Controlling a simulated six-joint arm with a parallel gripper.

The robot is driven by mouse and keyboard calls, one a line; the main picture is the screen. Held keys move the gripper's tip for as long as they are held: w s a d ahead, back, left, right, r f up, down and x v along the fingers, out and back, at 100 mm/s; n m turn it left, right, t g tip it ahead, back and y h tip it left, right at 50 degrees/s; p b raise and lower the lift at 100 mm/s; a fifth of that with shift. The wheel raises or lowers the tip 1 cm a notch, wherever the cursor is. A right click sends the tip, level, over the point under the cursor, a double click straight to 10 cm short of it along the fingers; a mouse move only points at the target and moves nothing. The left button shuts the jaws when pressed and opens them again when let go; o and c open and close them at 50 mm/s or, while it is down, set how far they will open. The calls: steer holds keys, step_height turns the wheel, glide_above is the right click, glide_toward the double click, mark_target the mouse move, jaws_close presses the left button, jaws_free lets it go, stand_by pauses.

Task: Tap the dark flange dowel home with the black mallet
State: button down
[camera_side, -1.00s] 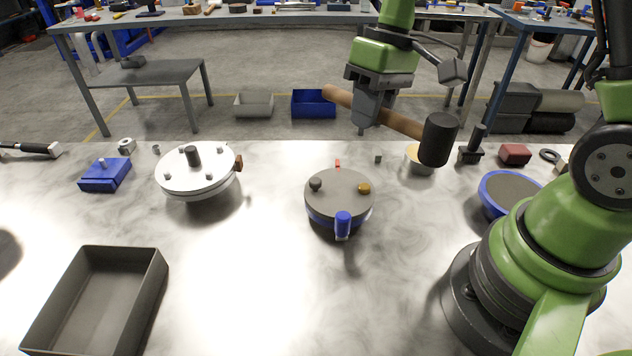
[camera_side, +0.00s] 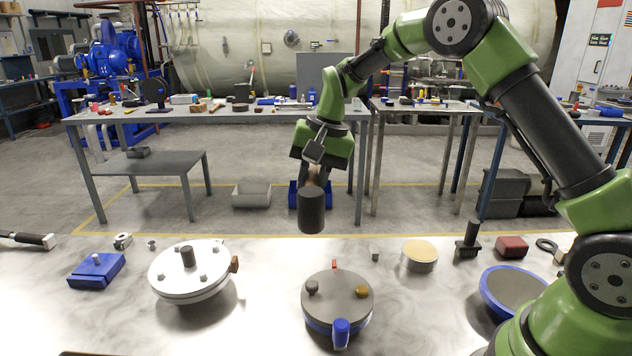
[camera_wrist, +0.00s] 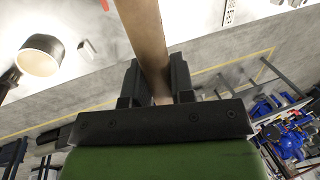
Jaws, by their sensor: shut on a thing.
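My gripper (camera_side: 316,172) is shut on the wooden handle of the black mallet (camera_side: 311,212) and holds it in the air behind the grey disc. The black head faces the side camera and hides most of the handle; the wrist view shows the wooden handle (camera_wrist: 144,35) between the jaws (camera_wrist: 158,85). A dark dowel (camera_side: 188,256) stands up from the middle of a white round flange (camera_side: 165,285) at left. A grey disc (camera_side: 340,300) with a blue rim carries a short dark peg (camera_side: 312,287) and a brass one (camera_side: 362,292). The mallet touches none of these.
A blue block (camera_side: 97,271) lies left of the flange. A tan-topped round pot (camera_side: 420,255), a dark post (camera_side: 468,240), a red block (camera_side: 512,246) and a blue-rimmed bowl (camera_side: 512,288) stand at right. Bare tabletop lies between the flange and grey disc.

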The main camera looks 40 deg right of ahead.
steer(key=shift+f, duration=2.5)
step_height(320, 180, down, 7)
steer(key=shift+r, duration=0.1)
step_height(320, 180, up, 7)
steer(key=shift+r, duration=1.4)
